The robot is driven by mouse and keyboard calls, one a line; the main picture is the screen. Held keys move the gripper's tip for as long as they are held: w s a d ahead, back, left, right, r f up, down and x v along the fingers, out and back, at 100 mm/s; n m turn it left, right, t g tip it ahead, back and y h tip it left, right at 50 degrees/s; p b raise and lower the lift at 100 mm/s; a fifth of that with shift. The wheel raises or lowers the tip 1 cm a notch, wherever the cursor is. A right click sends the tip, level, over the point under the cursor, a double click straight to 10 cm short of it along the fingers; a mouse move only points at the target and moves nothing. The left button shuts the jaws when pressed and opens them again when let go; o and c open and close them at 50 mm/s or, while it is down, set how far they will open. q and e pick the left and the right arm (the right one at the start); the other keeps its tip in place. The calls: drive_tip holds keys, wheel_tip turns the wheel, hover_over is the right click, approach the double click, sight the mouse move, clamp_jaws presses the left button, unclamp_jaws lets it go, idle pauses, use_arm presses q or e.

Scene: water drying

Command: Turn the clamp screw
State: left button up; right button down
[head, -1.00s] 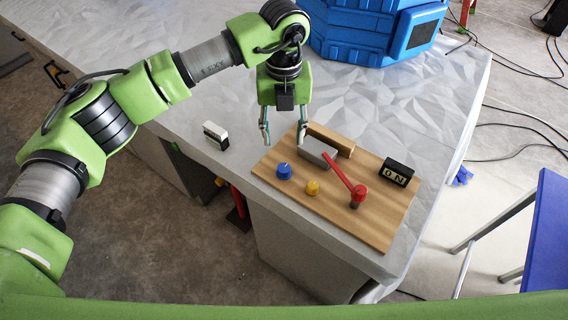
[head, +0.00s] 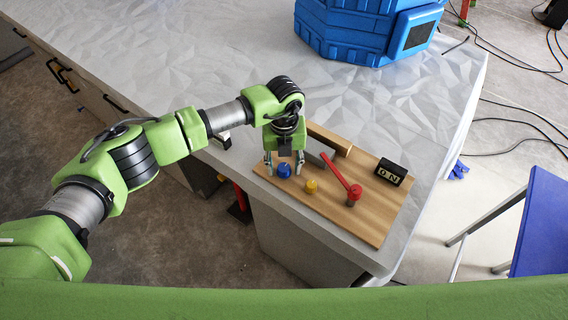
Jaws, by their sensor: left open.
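A wooden board (head: 375,222) lies on the table near its front right corner. On it are a blue knob (head: 284,171), a yellow knob (head: 311,187) and a red lever (head: 340,175) with a round red end. A grey block (head: 315,151) sits by the lever, partly hidden by my left gripper. I cannot tell which part is the clamp screw. My left gripper (head: 284,166) points down, open, with its fingers on either side of the blue knob in the picture. I cannot tell whether they touch it. My right gripper is not in view.
A black block marked "ON" (head: 391,172) stands at the board's right, and a wooden bar (head: 330,138) at its back. A white and black block (head: 222,139) is partly hidden behind my arm. A blue case (head: 350,30) stands at the back. The table between is clear.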

use_arm(q)
drive_tip(key=c, duration=1.1)
drive_tip(key=shift+f+m+b, duration=0.15)
drive_tip(key=shift+m+b, duration=0.25)
drive_tip(key=shift+b, duration=0.4)
drive_tip(key=m+b, duration=0.6)
drive_tip(key=b, duration=0.3)
drive_tip(key=m+b, duration=0.6)
drive_tip(key=b, duration=0.3)
drive_tip(key=shift+w+a+m, duration=0.2)
drive_tip(key=shift+m, duration=0.2)
drive_tip(key=shift+r+m+b, duration=0.2)
drive_tip(key=shift+m+b, duration=1.45)
drive_tip(key=shift+m, duration=0.35)
drive_tip(key=o, duration=1.1)
